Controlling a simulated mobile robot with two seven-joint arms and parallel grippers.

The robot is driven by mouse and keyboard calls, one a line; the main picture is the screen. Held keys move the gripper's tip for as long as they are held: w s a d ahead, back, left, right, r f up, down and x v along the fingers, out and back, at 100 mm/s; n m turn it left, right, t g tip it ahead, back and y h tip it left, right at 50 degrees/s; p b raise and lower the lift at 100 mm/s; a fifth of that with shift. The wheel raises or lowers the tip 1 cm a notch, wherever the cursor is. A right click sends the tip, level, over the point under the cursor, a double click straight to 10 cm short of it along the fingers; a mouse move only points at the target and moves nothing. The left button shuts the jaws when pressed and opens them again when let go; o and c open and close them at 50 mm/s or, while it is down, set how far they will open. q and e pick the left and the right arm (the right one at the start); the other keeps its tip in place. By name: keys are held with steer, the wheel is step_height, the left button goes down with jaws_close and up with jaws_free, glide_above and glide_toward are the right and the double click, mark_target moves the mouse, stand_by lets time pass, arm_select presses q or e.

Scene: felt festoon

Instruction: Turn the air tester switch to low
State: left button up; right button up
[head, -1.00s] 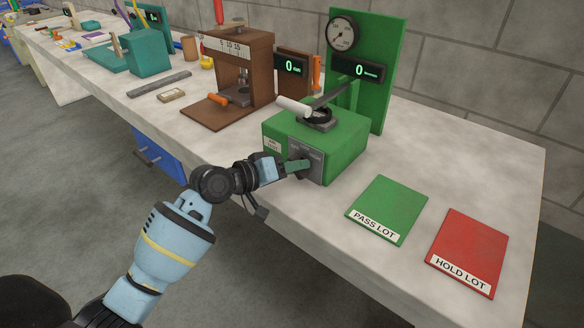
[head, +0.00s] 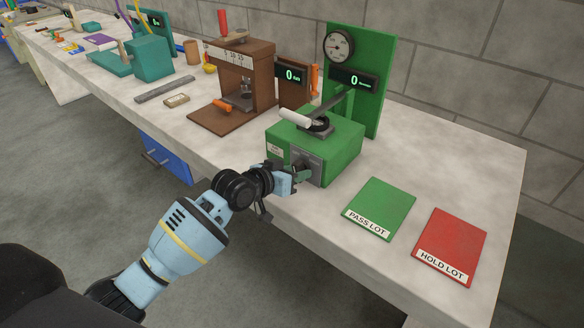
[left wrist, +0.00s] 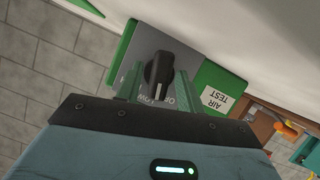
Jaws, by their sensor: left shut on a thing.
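The air tester is a green box (head: 338,152) on the bench, with a grey switch plate (head: 318,178) on its front and a tall green back panel (head: 386,70). In the left wrist view the switch is a black knob (left wrist: 160,72) with a white mark, on a grey plate with white lettering partly hidden by the knob and fingers. My left gripper (head: 300,176) is at the switch, with its green fingertips on either side of the knob; the left wrist view shows the fingers (left wrist: 157,88) shut on it. Which setting the knob points to is unclear. My right gripper is out of view.
A white-handled lever (head: 295,118) sits on top of the tester. A green PASS LOT mat (head: 380,205) and a red HOLD LOT mat (head: 452,240) lie to the right. A brown press (head: 250,75) stands to the left. The bench front edge is close under my arm.

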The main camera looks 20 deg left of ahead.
arm_select(q)
steer(key=shift+r+m+y+p, duration=0.25)
steer(key=shift+m+y+p, duration=0.25)
steer(key=shift+m+p, duration=0.1)
steer(key=shift+f+m+t, duration=0.15)
steer(key=shift+m+t, duration=0.15)
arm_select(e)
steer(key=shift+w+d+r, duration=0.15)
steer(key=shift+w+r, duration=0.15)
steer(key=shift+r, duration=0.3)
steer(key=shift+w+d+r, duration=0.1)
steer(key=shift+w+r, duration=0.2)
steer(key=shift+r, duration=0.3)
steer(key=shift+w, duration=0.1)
arm_select(q)
steer(key=o, duration=0.6)
steer(key=shift+f, duration=0.1)
steer(key=shift+s, duration=0.1)
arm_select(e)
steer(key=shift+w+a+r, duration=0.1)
